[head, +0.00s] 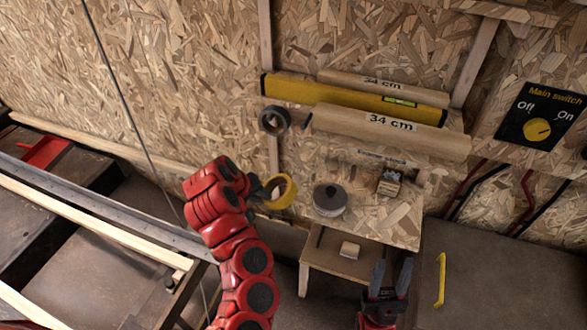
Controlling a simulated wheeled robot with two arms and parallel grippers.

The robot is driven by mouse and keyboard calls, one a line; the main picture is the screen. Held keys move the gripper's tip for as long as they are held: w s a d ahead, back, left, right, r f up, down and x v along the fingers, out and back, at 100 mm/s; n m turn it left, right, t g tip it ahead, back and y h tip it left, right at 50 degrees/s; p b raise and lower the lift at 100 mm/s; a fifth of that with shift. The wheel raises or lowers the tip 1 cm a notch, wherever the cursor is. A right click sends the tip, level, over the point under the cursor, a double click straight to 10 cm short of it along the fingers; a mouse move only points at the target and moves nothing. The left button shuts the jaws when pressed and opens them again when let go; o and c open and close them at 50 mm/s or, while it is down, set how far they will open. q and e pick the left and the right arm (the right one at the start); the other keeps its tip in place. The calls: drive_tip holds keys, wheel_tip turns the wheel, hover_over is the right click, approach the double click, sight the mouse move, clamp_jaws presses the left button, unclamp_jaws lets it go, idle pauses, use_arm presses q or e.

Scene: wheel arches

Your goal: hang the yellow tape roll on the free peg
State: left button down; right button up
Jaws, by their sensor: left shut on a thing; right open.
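The yellow tape roll (289,194) is held in the jaws of my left gripper (268,190), in front of the chipboard wall. Its open ring faces the camera at an angle. A dark tape roll (274,120) hangs higher up, by the left end of the yellow level. A small dark stub (308,121) shows just right of it and may be the free peg; I cannot tell for sure. My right gripper (391,274) is open and empty at the lower right, fingers pointing up, apart from the tape roll.
A grey roll (329,201) and a small block-like item (389,184) sit on the wooden shelf (400,222). Above are a yellow level (340,96) and boards marked 34 cm (430,139). A small stool (340,264) stands below. A main switch (540,116) is at right.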

use_arm(q)
drive_tip(key=w+d+r+n+t+b, duration=0.5)
drive_tip(key=w+d+n+t, duration=0.35)
drive_tip(key=n+t, duration=0.4)
drive_tip(key=w+d+f+p, duration=0.2)
drive_tip(key=w+d+p, duration=0.2)
drive_tip(key=w+p, duration=0.4)
drive_tip(key=shift+w+f+g+y, duration=0.15)
drive_tip(key=shift+w+g+y, duration=0.3)
drive_tip(key=shift+w, duration=0.5)
idle(0.5)
